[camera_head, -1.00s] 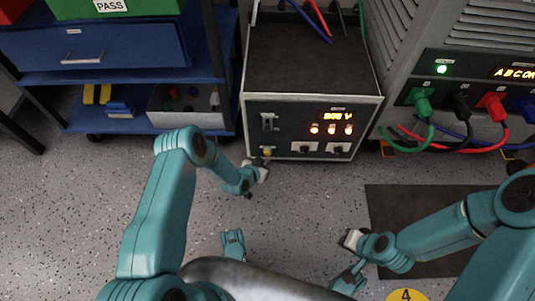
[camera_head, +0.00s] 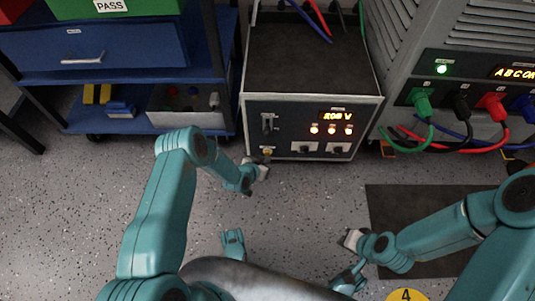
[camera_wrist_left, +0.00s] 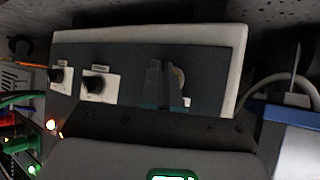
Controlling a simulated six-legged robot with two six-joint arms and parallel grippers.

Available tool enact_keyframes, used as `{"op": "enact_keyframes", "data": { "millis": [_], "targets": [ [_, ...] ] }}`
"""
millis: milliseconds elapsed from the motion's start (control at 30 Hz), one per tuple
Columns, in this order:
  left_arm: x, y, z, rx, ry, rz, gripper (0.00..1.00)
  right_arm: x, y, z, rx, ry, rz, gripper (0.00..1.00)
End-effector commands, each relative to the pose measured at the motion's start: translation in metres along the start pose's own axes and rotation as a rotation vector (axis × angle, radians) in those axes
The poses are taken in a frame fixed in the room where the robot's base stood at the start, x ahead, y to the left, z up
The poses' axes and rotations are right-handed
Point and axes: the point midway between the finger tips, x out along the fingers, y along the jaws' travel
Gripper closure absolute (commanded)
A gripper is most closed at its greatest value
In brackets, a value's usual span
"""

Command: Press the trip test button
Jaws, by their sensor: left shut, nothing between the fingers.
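The grey test box (camera_head: 313,145) stands on the floor with its dark front panel facing me. A small yellow button (camera_head: 267,152) sits low at the left of that panel; I take it for the trip test button, but cannot read its label. My left gripper (camera_head: 261,165) is shut and empty, right by the button. In the left wrist view its fingers (camera_wrist_left: 166,82) partly cover a pale round button (camera_wrist_left: 180,74); I cannot tell whether they touch it. My right gripper (camera_head: 350,240) hangs over the floor away from the box; its jaws are too small to judge.
The panel also has a lever switch (camera_head: 268,122), a lit display (camera_head: 338,115), several lit lamps and two black knobs. A blue shelf cart (camera_head: 100,78) stands left. A grey cabinet (camera_head: 455,60) with coloured cables stands right. Floor before the box is mostly clear.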

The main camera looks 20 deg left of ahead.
Motion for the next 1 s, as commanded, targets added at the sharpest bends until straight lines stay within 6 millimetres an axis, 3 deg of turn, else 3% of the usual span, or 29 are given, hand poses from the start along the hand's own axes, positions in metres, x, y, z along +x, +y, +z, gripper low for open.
{"op": "enact_keyframes", "data": {
  "millis": [1000],
  "targets": [
    [0.0050, -0.0039, -0.0045, 0.001, 0.002, 0.000, 1.00, -0.0007, -0.0003, -0.0001, 0.000, 0.000, 0.000, 1.00]
  ]
}}
